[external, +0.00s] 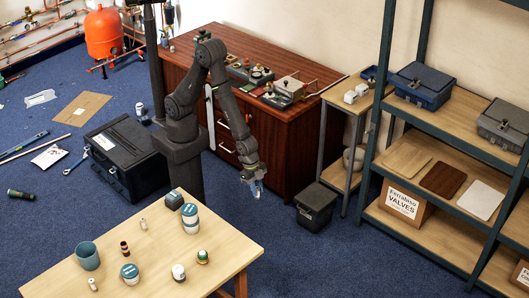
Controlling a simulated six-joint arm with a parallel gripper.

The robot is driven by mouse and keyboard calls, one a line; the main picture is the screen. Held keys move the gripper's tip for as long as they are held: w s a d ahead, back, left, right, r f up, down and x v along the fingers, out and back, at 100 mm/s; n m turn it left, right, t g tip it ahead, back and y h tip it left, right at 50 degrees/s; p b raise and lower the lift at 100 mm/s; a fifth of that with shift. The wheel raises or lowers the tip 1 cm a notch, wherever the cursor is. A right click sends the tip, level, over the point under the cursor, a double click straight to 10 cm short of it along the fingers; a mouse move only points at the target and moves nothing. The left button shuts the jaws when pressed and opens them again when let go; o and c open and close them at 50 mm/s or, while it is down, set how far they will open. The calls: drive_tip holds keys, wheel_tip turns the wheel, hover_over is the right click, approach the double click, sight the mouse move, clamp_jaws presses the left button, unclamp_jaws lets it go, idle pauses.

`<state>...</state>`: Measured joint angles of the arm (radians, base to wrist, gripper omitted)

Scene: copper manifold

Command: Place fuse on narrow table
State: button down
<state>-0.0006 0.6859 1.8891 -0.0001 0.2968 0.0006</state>
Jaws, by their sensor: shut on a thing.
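My gripper (257,188) hangs low over the blue carpet, in front of the wooden cabinet and beyond the near table. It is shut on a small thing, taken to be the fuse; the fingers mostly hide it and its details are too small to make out. The narrow table (344,85) stands to the right of the cabinet, up and to the right of my gripper and well apart from it. Its top holds small white blocks (351,97) and a small blue bin (371,73) at the back.
The near table (215,245) carries jars, a teal cup (88,256) and small cylinders. The cabinet (290,135) bears valve gear on top. A dark bin (316,205) stands on the floor before the narrow table. A shelf rack (376,110) rises at right.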

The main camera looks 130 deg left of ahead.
wheel_tip(320, 180, up, 17)
drive_tip(key=s+d+m+h, duration=0.15)
drive_tip(key=d+m, duration=0.55)
drive_tip(key=d, duration=2.4)
drive_tip(key=s+d+m+g+h, duration=0.1)
drive_tip(key=s+d+m, duration=0.2)
drive_tip(key=s+d, duration=0.75)
drive_tip(key=s+d+m, duration=0.2)
drive_tip(key=s+d, duration=0.5)
drive_tip(key=d, duration=0.7)
hover_over(151, 254)
wheel_tip(151, 254, down, 13)
drive_tip(key=shift+w+d+r, duration=0.1)
drive_tip(key=shift+r, duration=0.05)
drive_tip(key=shift+f, duration=1.85)
